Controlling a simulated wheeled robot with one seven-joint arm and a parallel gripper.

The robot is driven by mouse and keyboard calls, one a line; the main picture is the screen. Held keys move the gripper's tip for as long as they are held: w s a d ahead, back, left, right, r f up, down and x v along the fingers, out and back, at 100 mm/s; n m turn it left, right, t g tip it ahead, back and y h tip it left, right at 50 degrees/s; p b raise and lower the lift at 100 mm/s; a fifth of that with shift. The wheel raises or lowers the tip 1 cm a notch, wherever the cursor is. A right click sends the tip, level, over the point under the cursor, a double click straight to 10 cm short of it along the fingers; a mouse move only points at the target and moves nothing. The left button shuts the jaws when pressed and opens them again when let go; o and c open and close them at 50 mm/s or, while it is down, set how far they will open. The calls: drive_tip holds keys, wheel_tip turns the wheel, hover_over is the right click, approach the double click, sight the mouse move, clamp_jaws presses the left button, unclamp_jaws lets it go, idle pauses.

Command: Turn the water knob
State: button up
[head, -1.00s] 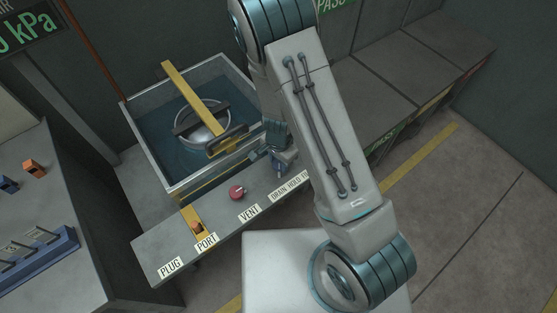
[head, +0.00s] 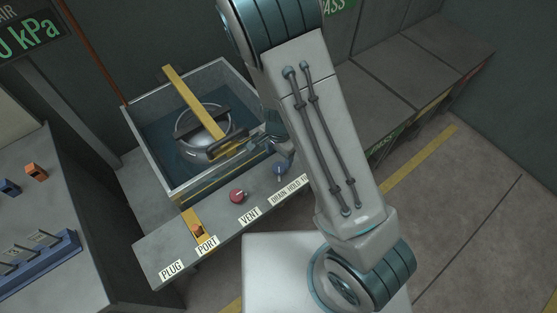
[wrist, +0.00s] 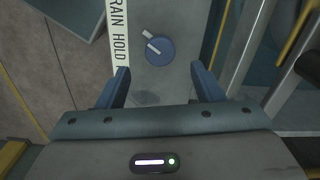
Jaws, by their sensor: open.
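The water knob (head: 280,171) is a small blue dial above the DRAIN HOLD label on the grey ledge, beside my arm. In the wrist view the blue knob (wrist: 160,52) shows whole, with a white pointer slanting to its upper left. My gripper (wrist: 161,72) is open and empty there, with one blue finger on each side below the knob and apart from it. In the head view my gripper is partly hidden by my arm, close behind the knob. The last part of the label is hidden by my arm.
A red vent knob (head: 237,196) and an orange plug (head: 198,230) in the port sit further left on the ledge. Behind is a water tank (head: 150,140) with a yellow bar (head: 190,95) across it. A side bench (head: 40,205) stands at left.

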wheel_tip(320, 180, up, 8)
drive_tip(key=p, duration=0.1)
drive_tip(key=shift+f, duration=0.25)
idle(0.4)
wheel_tip(320, 180, up, 15)
drive_tip(key=n+t+y, duration=0.1)
drive_tip(key=n+y, duration=0.1)
drive_tip(key=n, duration=0.3)
hover_over(279, 167)
drive_tip(key=s+d, duration=0.5)
drive_tip(key=d, duration=0.1)
drive_tip(key=s+d+r+n+t+h, duration=0.2)
drive_tip(key=s+d+r+n, duration=0.2)
drive_tip(key=s+d+r, duration=0.2)
drive_tip(key=shift+s+r+n, duration=0.3)
drive_tip(key=shift+s+r, duration=0.6)
drive_tip(key=shift+s, duration=0.15)
drive_tip(key=shift+d, duration=0.1)
idle(1.7)
